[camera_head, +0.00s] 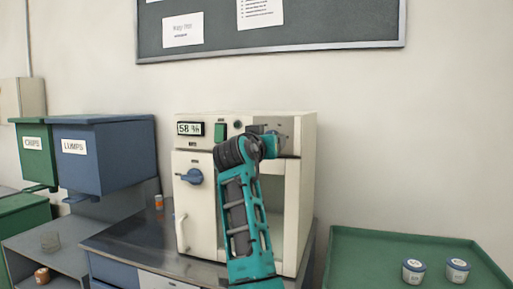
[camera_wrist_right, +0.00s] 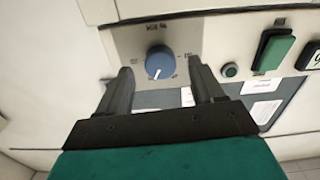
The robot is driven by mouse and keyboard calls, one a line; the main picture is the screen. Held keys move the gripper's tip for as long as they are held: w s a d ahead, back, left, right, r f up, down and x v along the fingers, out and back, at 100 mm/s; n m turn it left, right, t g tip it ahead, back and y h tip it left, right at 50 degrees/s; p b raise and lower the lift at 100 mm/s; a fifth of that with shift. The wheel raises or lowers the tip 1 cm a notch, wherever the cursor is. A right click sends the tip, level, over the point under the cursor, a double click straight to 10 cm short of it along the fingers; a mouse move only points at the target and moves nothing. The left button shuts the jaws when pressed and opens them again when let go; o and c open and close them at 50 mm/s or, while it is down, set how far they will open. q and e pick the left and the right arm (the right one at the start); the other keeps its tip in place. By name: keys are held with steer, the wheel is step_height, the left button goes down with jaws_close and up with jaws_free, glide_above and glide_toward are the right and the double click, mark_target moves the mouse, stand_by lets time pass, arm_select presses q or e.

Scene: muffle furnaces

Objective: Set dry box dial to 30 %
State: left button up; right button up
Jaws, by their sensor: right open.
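The dry box (camera_head: 300,190) is a cream cabinet. Its display (camera_head: 190,129) reads 58 %. The blue round dial (camera_wrist_right: 160,62) sits on a metal plate with printed marks in the right wrist view. Its white pointer line points toward the bottom of that view. In the head view the dial is hidden behind my right gripper (camera_head: 272,140), which is at the upper right of the front panel. In the wrist view the right gripper (camera_wrist_right: 160,85) is open, one finger each side of the dial, without visible contact. My left gripper is in neither view.
A green switch (camera_head: 220,132) sits beside the display, with a small round button (camera_wrist_right: 230,69). A green tray (camera_head: 380,245) with two lidded jars (camera_head: 457,270) stands at right.

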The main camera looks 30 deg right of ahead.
steer(key=v, duration=1)
steer(key=shift+b, duration=0.3)
steer(key=shift+a+f, duration=0.1)
